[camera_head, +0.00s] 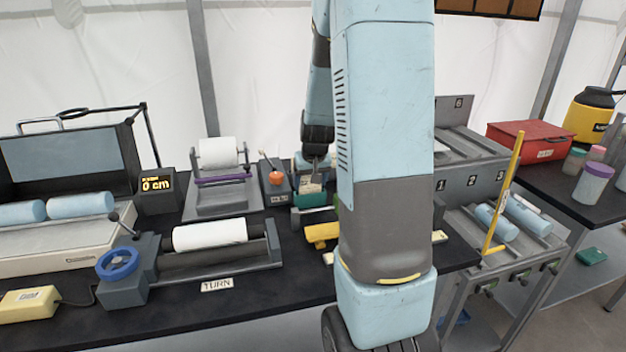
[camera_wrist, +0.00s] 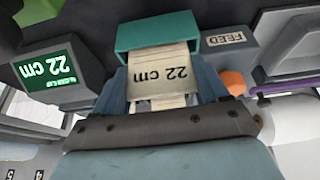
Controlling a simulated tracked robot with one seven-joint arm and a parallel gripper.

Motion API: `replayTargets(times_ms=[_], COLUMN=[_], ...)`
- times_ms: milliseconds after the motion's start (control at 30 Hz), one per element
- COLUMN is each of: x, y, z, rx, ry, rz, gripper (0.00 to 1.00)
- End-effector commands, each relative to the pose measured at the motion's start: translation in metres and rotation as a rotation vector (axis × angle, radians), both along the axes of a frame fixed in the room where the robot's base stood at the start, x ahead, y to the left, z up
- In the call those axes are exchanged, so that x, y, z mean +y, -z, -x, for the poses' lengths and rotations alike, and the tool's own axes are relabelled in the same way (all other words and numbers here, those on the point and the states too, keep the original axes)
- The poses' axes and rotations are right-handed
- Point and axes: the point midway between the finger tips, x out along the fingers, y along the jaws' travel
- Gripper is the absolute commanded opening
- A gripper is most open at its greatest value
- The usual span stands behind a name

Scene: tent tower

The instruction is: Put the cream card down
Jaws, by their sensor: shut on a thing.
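The cream card (camera_wrist: 162,75), printed "22 cm", is between the fingers of my gripper (camera_wrist: 165,92) in the wrist view, where its print is upside down. My gripper is shut on it. The card's far end meets a teal holder (camera_wrist: 140,35); I cannot tell whether it is inside it or just in front. In the head view the card (camera_head: 311,187) shows small below my gripper (camera_head: 312,172), over the teal holder (camera_head: 309,198). My arm hides part of that area.
A green display (camera_wrist: 47,70) reads 22 cm beside the holder. A FEED label (camera_wrist: 225,38) and an orange knob (camera_wrist: 234,82) are close by. In the head view, white rolls (camera_head: 210,235), a yellow block (camera_head: 321,234) and an orange 0 cm display (camera_head: 156,184) stand on the dark bench.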

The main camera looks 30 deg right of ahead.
Motion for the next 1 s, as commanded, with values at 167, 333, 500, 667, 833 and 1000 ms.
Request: replayTargets(times_ms=[167, 333, 500, 667, 833, 1000], x=[0.0, 0.0, 0.0, 0.0, 0.001, 0.003], y=[0.002, 0.002, 0.001, -0.001, -0.015, -0.039], z=[0.0, 0.0, 0.0, 0.0, 0.005, 0.015], rx=[0.0, 0.0, 0.0, -0.001, -0.003, -0.004], ry=[0.001, 0.001, 0.001, 0.0, 0.0, 0.0], rz=[0.0, 0.0, 0.0, 0.0, 0.001, 0.001], gripper=[0.8, 0.96, 0.99, 0.99, 0.99, 0.99])
